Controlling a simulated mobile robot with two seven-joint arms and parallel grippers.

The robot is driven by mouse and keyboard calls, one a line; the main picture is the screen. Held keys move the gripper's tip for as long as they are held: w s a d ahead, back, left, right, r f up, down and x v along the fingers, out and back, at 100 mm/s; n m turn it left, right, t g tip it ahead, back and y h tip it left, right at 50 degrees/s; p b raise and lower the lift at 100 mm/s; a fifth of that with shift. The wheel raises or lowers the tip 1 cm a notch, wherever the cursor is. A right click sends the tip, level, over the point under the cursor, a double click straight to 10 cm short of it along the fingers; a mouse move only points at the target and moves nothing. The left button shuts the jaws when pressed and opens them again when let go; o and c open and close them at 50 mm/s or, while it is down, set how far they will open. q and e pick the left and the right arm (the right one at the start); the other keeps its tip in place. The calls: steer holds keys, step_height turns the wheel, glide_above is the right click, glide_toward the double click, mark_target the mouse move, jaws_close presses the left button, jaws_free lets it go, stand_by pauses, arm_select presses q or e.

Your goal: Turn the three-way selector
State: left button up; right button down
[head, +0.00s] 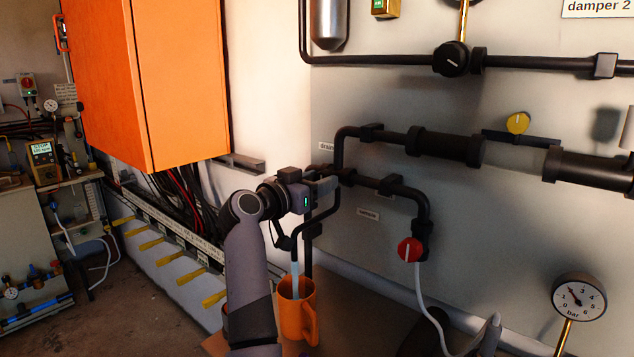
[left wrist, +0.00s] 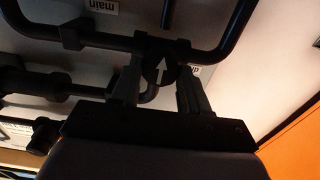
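The three-way selector is a dark round knob (left wrist: 160,70) with a white arrow, set where the black pipes meet. In the left wrist view its arrow points up in the picture. My left gripper (left wrist: 159,82) faces it with its two fingers well apart, one on each side of the knob; I cannot tell whether they touch it. In the head view my left gripper (head: 328,184) is at the pipe junction and largely hides the selector. My right gripper is in neither view.
A red knob (head: 410,250) and a pressure gauge (head: 579,297) are to the right. A black knob (head: 452,59) and a yellow knob (head: 517,123) are higher up. An orange mug (head: 297,312) stands below my gripper. An orange cabinet (head: 150,80) juts out at the left.

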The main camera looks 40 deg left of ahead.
arm_select(q)
steer(key=shift+n, duration=0.4)
steer(key=n, duration=0.4)
steer(key=shift+a, duration=0.1)
steer(key=n, duration=0.4)
steer(key=shift+f+n, duration=0.1)
steer(key=shift+n, duration=0.2)
steer(key=n, duration=0.4)
steer(key=shift+a, duration=0.1)
steer(key=shift+f+n, duration=0.15)
steer(key=shift+n, duration=2.05)
steer(key=o, duration=1)
